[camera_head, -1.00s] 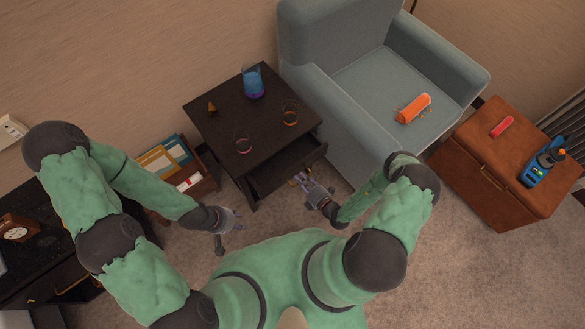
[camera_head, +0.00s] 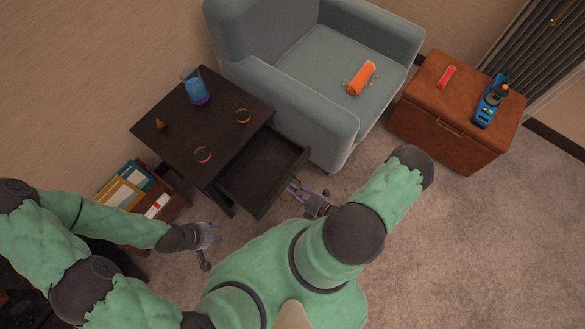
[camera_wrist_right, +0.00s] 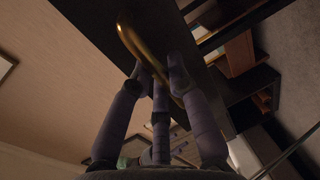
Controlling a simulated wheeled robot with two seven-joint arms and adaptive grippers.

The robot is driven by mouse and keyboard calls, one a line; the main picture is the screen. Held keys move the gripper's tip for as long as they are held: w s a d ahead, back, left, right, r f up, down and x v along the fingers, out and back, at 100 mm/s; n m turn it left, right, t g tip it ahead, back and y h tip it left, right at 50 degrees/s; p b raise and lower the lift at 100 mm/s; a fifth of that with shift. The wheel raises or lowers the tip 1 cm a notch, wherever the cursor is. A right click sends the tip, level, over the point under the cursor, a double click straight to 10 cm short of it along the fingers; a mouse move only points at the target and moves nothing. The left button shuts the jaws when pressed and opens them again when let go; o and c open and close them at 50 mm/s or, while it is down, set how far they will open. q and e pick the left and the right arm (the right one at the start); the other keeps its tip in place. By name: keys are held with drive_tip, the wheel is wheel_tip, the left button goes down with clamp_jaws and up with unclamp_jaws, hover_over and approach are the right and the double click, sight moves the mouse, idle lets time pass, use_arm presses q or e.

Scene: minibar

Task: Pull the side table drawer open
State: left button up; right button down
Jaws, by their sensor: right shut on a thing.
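The dark side table (camera_head: 180,137) stands left of the armchair. Its drawer (camera_head: 262,172) is pulled well out, and its inside looks empty. My right gripper (camera_head: 292,188) is at the drawer's front, shut on the gold drawer handle. In the right wrist view the curved handle (camera_wrist_right: 132,45) passes between the fingers (camera_wrist_right: 160,72), against the dark drawer front. My left gripper (camera_head: 212,234) hangs in the air over the carpet, in front of the table and away from the drawer. Whether its fingers are open cannot be made out.
A blue and purple glass (camera_head: 196,88), a small cone (camera_head: 159,124) and two bangle-like rings are on the table top. The blue-grey armchair (camera_head: 300,113) is close beside the drawer. A file box (camera_head: 150,196) stands left. Carpet lies free at right.

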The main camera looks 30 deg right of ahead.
drive_tip(key=c, duration=1.1)
unclamp_jaws()
drive_tip(key=shift+c, duration=0.2)
drive_tip(key=v, duration=1.2)
drive_tip(key=shift+w, duration=0.1)
